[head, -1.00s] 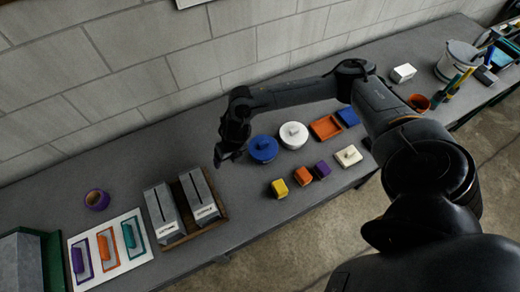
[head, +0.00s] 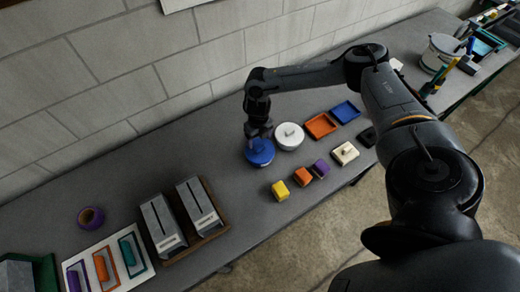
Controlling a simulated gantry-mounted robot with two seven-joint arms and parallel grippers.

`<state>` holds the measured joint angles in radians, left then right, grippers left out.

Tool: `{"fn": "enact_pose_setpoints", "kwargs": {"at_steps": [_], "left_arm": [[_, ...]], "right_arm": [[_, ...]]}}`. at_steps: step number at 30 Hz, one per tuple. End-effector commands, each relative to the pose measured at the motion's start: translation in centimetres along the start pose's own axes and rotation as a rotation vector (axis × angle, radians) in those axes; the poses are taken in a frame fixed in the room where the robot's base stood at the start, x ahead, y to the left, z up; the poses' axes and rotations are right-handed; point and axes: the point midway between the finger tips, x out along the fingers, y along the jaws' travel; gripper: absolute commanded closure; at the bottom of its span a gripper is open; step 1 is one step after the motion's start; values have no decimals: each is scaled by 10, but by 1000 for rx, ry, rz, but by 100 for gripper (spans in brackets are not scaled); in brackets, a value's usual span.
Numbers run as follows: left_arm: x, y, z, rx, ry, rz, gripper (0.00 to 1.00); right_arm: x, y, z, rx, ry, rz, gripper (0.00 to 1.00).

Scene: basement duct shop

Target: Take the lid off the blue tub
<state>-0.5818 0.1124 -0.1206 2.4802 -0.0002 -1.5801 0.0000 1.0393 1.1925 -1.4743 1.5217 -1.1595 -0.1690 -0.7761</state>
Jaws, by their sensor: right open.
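The blue tub (head: 260,157) stands on the grey bench near the middle of the head view, with a blue lid (head: 262,146) on top. My right gripper (head: 260,138) points down right over the lid and is open. Its fingers hide the lid's centre, and I cannot tell whether they touch it. My left gripper is not in view.
A white lidded tub (head: 289,137) stands close on the right. Orange (head: 321,126) and blue (head: 346,112) trays lie beyond it. Yellow (head: 280,190), orange (head: 302,177) and purple (head: 320,169) blocks and a cream lidded box (head: 344,153) sit nearer the front edge.

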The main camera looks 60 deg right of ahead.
Motion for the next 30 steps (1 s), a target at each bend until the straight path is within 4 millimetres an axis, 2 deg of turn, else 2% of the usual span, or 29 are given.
{"fn": "enact_pose_setpoints", "kwargs": {"at_steps": [6, 12, 21, 30], "left_arm": [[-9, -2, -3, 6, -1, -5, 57], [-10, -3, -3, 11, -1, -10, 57], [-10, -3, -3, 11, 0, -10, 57], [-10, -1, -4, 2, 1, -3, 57]], "right_arm": [[24, -2, -6, -1, 2, -2, 23], [45, -2, -6, 1, 1, 0, 23], [49, -2, -6, 0, 1, 0, 23], [49, -2, -6, 0, 0, 0, 69]]}}
